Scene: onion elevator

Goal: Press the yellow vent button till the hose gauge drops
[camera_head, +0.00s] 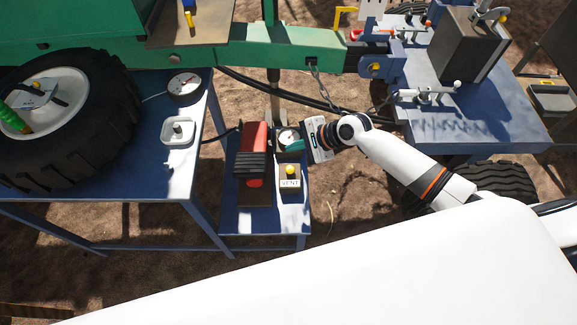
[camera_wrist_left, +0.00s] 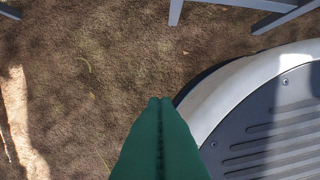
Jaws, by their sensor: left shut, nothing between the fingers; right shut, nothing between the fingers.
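The yellow vent button (camera_head: 290,170) sits on top of a white box (camera_head: 290,184) marked VENT on a small blue stand. A small round gauge (camera_head: 287,135) is just behind it; its reading is too small to tell. My right gripper (camera_head: 285,146) reaches in from the right with its teal fingers shut and empty. The fingers are over the gauge's near edge, behind the button and apart from it in the picture. My left gripper (camera_wrist_left: 160,103) is shut and empty above bare ground in the left wrist view. It is not in the head view.
A red and black unit (camera_head: 253,150) stands left of the button on the blue stand (camera_head: 262,222). A blue table (camera_head: 150,180) at left holds a larger dial (camera_head: 185,84), a white switch box (camera_head: 178,131) and a big tyre (camera_head: 85,130). A black hose (camera_head: 300,98) runs behind.

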